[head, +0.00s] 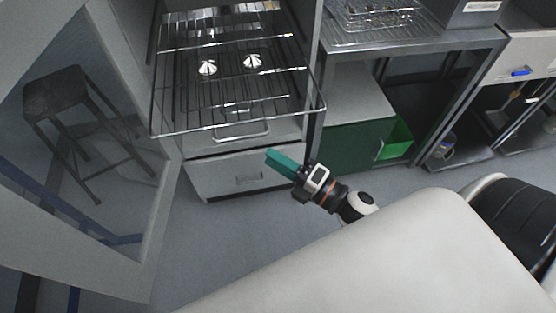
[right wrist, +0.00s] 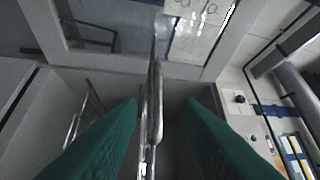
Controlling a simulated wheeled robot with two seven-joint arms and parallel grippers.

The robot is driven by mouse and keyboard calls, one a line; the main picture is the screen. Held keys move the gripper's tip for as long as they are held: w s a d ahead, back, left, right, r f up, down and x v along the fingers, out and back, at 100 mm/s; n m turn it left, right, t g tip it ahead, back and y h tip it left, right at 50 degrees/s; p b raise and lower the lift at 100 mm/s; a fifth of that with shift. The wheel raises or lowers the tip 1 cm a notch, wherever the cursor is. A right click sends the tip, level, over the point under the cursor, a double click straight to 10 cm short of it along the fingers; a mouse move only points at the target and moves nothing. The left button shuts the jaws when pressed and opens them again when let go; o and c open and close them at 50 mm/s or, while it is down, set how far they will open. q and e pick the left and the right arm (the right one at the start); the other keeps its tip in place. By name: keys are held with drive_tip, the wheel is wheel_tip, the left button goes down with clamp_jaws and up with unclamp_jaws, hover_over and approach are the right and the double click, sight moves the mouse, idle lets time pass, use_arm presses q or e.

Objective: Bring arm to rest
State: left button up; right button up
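My right gripper (head: 270,156) has teal fingers and is in front of the cabinet drawer, below the front edge of the pulled-out wire rack (head: 170,134). In the right wrist view the two teal fingers (right wrist: 163,108) stand apart with a clear gap between them. A metal bar (right wrist: 154,105) shows in that gap; neither finger touches it in the picture. Nothing is held. My left gripper is not in the head view.
Two shiny machined parts, one left (head: 207,68) and one right (head: 252,61), sit on the rack. A closed drawer (head: 240,172) is below. A green box (head: 355,145) stands under the bench at right. A dark stool (head: 65,95) is at left. Floor between is clear.

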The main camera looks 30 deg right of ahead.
idle(0.3)
drive_tip(key=d+f+m+g+h, duration=0.1)
drive_tip(key=d+f+m+h, duration=0.2)
drive_tip(key=f, duration=0.6)
drive_tip(key=d+f+m+g+h, duration=0.1)
drive_tip(key=f+m+h, duration=0.3)
drive_tip(key=f, duration=0.5)
drive_tip(key=s+d+f+m+g+h, duration=0.1)
drive_tip(key=s+f+m+g, duration=0.2)
drive_tip(key=f, duration=0.6)
drive_tip(key=s+d+f+m+g+h, duration=0.15)
drive_tip(key=s+f+m, duration=0.3)
drive_tip(key=f, duration=0.45)
drive_tip(key=s+f+m+g, duration=0.4)
drive_tip(key=s+f, duration=0.4)
drive_tip(key=s, duration=0.3)
drive_tip(key=s+a+f+m+g, duration=0.1)
drive_tip(key=s+f+m+g, duration=0.3)
drive_tip(key=s+f, duration=0.3)
drive_tip(key=s+g, duration=0.1)
drive_tip(key=s, duration=0.4)
drive_tip(key=shift+s+f, duration=0.15)
drive_tip(key=shift+f, duration=0.2)
drive_tip(key=shift+m+g, duration=0.25)
